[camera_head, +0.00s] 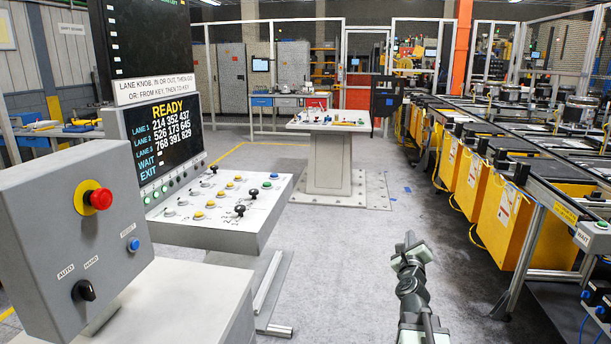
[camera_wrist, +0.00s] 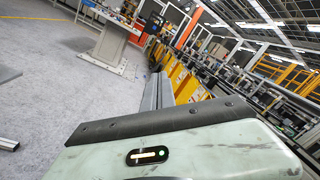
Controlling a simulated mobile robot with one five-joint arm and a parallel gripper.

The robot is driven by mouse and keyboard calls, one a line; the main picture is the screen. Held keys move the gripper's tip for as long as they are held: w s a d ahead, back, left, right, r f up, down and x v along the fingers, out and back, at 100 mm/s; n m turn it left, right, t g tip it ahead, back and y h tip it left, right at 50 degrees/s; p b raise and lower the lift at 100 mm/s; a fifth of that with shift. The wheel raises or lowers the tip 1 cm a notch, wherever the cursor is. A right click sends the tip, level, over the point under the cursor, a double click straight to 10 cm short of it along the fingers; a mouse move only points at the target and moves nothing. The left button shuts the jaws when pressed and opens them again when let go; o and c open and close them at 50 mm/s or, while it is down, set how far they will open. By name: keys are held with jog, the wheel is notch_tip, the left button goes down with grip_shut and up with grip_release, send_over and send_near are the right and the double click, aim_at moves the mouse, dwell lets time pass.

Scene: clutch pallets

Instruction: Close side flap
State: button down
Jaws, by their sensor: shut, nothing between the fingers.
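I cannot make out a side flap for certain in either view. A row of yellow panels (camera_head: 510,215) hangs under the conveyor line on the right; they also show in the wrist view (camera_wrist: 187,85), beyond my fingers. My gripper (camera_head: 410,243) is at the lower middle of the head view, over open floor to the left of the yellow panels and apart from them. In the wrist view my gripper (camera_wrist: 158,92) shows as two grey fingers lying together, shut and empty.
A control console (camera_head: 215,205) with a lit READY screen (camera_head: 165,125) and a grey box with a red stop button (camera_head: 101,199) stand at the left. A white pedestal table (camera_head: 330,160) stands ahead. Grey floor between console and conveyor (camera_head: 555,150) is clear.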

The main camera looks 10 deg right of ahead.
jog(key=w+a+f+n+y, duration=0.2)
jog(key=a+n+y, duration=0.15)
jog(key=a, duration=0.45)
jog(key=w+a+f+n+y, duration=0.2)
jog(key=a+n+y, duration=0.15)
jog(key=a, duration=0.35)
jog(key=s+a+f+n+g+y, duration=0.25)
jog(key=a+f+n, duration=0.3)
jog(key=a, duration=0.35)
jog(key=s+a+f+n+g+y, duration=0.1)
jog(key=a+f+n+g+y, duration=0.15)
jog(key=a+f+n, duration=0.4)
jog(key=s+f+n+g+h, duration=0.2)
jog(key=s+f+n+g, duration=0.4)
jog(key=s, duration=0.4)
jog(key=s+f+n+g+h, duration=0.25)
jog(key=s+n+g, duration=0.35)
jog(key=s+n, duration=0.3)
notch_tip(320, 180, up, 16)
jog(key=s+m+p, duration=0.1)
jog(key=p, duration=1.6)
jog(key=shift+d+r+y, duration=0.15)
jog(key=shift+d+y, duration=0.05)
jog(key=shift+y, duration=0.15)
jog(key=c, duration=1.5)
grip_release()
